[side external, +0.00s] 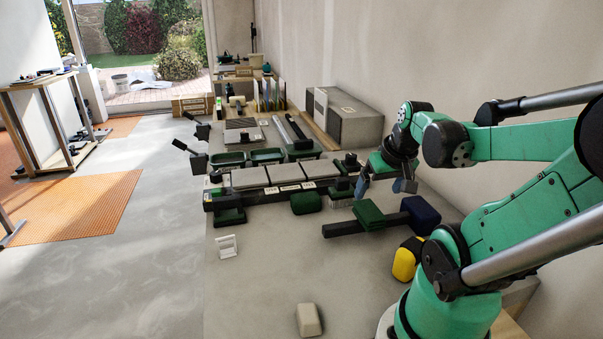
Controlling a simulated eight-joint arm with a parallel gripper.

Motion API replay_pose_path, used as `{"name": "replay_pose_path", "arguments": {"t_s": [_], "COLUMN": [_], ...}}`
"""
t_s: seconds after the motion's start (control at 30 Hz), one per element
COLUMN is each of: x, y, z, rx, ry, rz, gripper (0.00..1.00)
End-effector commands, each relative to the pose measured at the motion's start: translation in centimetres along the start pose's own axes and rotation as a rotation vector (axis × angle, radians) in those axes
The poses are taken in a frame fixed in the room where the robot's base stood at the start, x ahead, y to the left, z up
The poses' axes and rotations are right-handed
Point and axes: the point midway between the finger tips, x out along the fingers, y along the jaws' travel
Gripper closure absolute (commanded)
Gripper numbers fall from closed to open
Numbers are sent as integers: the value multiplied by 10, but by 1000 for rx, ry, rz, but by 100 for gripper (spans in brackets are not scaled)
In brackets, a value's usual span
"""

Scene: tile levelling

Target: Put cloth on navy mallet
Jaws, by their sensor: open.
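The navy mallet lies on the grey bench, with its dark blue head (422,213) at the right and its black handle (340,229) reaching left. A folded dark green cloth (371,213) lies across the handle, just left of the head; it does not appear to cover the head. My gripper (385,188) is open and points down behind the cloth and mallet, apart from the cloth. No object shows between its fingers, though the space there is partly hard to see.
A yellow and black tool head (406,260) lies near my arm's base. A green block (306,203) sits left of the cloth, before a row of grey tiles (286,173) on a dark rail. A cream block (310,320) and white bracket (228,246) lie in front. The front bench is mostly clear.

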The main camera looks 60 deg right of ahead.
Motion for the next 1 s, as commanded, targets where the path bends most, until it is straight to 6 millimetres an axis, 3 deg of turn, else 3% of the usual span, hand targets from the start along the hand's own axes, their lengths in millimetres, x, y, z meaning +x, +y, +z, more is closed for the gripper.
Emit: {"name": "replay_pose_path", "arguments": {"t_s": [0.3,0.57,0.67,0.83,1.0], "x": [-35,-45,-42,-34,-38], "y": [0,-6,-27,-100,-170], "z": [0,0,-4,-4,17], "rx": [-1,-21,-96,-329,-543], "ry": [0,5,25,98,168], "rz": [0,-7,-36,-142,-272], "gripper": [10,10,10,10,10]}}
